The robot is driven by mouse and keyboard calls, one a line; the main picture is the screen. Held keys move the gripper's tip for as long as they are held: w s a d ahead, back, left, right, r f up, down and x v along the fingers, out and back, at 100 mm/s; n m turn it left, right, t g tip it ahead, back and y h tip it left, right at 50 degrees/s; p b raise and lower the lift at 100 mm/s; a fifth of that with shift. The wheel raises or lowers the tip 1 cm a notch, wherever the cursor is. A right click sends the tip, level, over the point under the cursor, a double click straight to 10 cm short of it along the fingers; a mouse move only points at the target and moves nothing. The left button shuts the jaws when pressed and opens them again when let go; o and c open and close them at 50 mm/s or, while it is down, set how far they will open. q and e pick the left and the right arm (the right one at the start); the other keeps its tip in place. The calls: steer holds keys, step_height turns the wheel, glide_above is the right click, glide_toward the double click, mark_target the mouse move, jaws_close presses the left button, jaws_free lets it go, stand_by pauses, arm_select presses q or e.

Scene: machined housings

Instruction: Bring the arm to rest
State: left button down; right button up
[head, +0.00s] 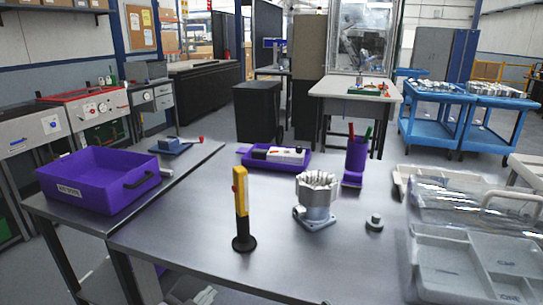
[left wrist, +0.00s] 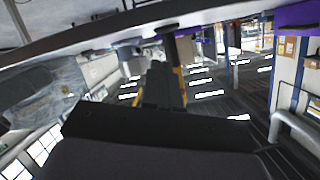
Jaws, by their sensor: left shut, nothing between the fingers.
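My left gripper (left wrist: 162,78) shows in the left wrist view, its dark fingers closed together with nothing held. That view is upside down, with the table's edge running across the top. A yellow and black work lamp (head: 241,208) stands upright on the grey table (head: 180,240). In the left wrist view the lamp (left wrist: 179,75) shows partly behind the fingers; the gap between them cannot be judged. I cannot make out the left gripper clearly in the head view. My right gripper is in neither view.
A machined housing (head: 317,203), a small grey part (head: 374,223), a purple cup (head: 356,158) and a purple tray (head: 275,163) stand on the table. Clear-lidded grey cases (head: 460,260) are at right, a purple bin (head: 98,181) at left. The table's front left is bare.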

arm_select(q)
steer(key=s+a+f+n+g+y, duration=0.1)
steer(key=s+a+f, duration=0.3)
steer(key=s+f, duration=0.4)
steer(key=s+a+f+n+g, duration=0.2)
steer(key=s+a+f+n, duration=0.2)
steer(key=s+f, duration=0.5)
step_height(320, 180, down, 3)
steer(key=shift+s+f+n+g+y, duration=0.15)
steer(key=shift+s+n+g+y, duration=0.15)
steer(key=shift+y, duration=0.1)
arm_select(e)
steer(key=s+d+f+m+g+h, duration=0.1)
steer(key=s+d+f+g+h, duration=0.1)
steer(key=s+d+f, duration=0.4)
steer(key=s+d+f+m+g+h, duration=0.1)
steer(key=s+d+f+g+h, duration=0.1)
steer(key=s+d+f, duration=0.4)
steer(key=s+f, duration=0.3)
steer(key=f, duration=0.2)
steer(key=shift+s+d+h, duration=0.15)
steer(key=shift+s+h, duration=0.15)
arm_select(q)
steer(key=c, duration=1.8)
jaws_free()
steer(key=shift+w, duration=0.1)
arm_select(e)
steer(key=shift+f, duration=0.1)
